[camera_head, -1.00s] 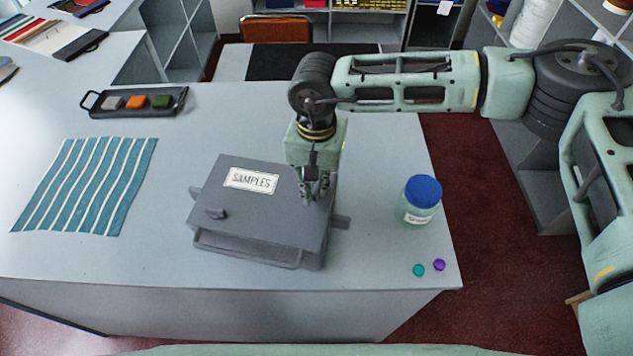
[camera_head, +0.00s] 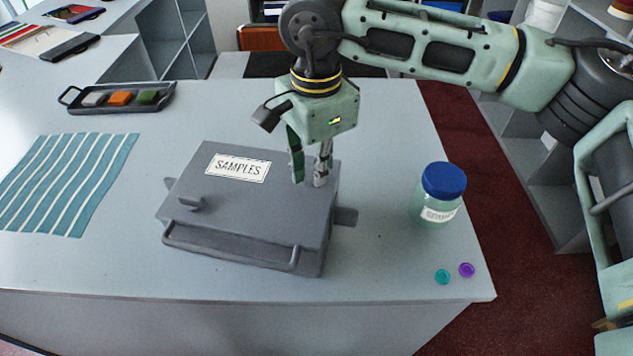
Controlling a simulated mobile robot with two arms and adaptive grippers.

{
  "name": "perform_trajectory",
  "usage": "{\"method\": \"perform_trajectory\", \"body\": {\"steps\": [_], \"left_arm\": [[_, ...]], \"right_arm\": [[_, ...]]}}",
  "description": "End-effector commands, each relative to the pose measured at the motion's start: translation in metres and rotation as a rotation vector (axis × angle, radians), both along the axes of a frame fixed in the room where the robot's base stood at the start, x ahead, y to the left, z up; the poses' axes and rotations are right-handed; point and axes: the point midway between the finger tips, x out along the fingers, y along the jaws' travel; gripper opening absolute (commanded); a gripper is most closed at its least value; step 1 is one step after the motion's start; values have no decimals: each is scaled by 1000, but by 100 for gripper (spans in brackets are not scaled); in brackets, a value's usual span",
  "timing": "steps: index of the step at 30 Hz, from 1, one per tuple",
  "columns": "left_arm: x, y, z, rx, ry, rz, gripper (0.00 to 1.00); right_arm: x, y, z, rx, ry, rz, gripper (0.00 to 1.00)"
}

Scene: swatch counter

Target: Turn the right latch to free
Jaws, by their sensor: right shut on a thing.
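The grey sample box (camera_head: 255,235) lies shut on the counter, with a white SAMPLES label (camera_head: 237,167) on its lid. The left latch (camera_head: 190,203) is a small grey knob with a bar near the lid's front left. My right gripper (camera_head: 309,181) points down at the right part of the lid, its two fingers closed around the right latch. The latch itself is hidden by the fingers, so its angle cannot be read. My left gripper is not in view.
A jar with a blue lid (camera_head: 438,195) stands right of the box. Teal (camera_head: 442,277) and purple (camera_head: 466,270) buttons lie near the front right edge. Striped teal cloth (camera_head: 62,185) and a dark tray (camera_head: 118,97) with coloured blocks are at left.

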Motion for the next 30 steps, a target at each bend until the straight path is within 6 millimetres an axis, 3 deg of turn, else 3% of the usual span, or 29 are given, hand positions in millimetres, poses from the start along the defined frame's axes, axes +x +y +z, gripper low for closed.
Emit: {"method": "perform_trajectory", "body": {"steps": [1, 12, 21, 30], "left_arm": [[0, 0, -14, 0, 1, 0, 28], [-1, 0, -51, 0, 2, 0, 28], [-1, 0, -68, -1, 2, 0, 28], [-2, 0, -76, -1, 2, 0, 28]], "right_arm": [[0, 1, -5, 2, -2, -44, 0], [0, 1, -3, 3, -1, -390, 0], [0, 1, -1, 2, -1, -614, 0], [0, 1, 1, 2, 0, -733, 0]]}}
